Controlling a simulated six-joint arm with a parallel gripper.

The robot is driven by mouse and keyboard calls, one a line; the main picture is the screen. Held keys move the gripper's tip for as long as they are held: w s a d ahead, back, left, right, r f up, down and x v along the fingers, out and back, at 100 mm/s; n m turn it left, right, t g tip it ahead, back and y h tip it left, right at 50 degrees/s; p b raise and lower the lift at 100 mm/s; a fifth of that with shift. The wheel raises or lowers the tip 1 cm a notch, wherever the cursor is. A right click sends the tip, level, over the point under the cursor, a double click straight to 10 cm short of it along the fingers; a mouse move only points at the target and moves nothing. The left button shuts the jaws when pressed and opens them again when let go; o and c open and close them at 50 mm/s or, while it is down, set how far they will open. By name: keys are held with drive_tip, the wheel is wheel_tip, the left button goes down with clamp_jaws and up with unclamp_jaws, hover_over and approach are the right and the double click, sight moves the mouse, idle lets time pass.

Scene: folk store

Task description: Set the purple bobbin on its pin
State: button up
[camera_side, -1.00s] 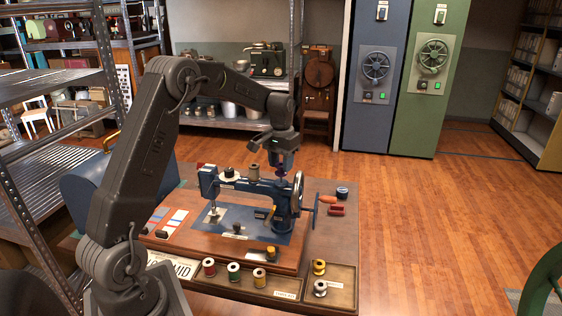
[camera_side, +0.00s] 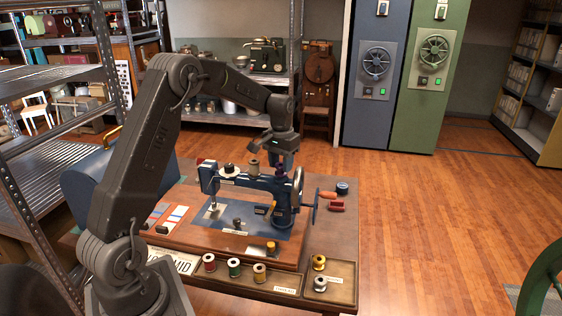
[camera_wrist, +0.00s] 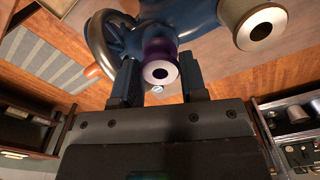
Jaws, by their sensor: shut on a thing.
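The purple bobbin (camera_wrist: 157,47) is between the two fingers of my gripper (camera_wrist: 160,82) in the wrist view, its pale end with a dark centre hole facing the camera. In the side view the bobbin (camera_side: 279,169) is a small purple spot at the top of the blue sewing machine (camera_side: 250,184), near the handwheel. My gripper (camera_side: 284,160) is shut on it and points down from above. The pin is hidden, so I cannot tell whether the bobbin is around it or just above it.
A tan spool (camera_side: 254,167) stands close left on the machine's top. The handwheel (camera_side: 298,186) is close right. A tray (camera_side: 343,270) with several spools lies in front. A dark blue spool (camera_side: 342,188) and a red one (camera_side: 337,206) lie right on the table.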

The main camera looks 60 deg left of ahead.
drive_tip(key=shift+f, duration=0.4)
idle(0.3)
drive_tip(key=o, duration=0.8)
wheel_tip(320, 180, up, 14)
drive_tip(key=shift+a+f, duration=0.1)
idle(0.4)
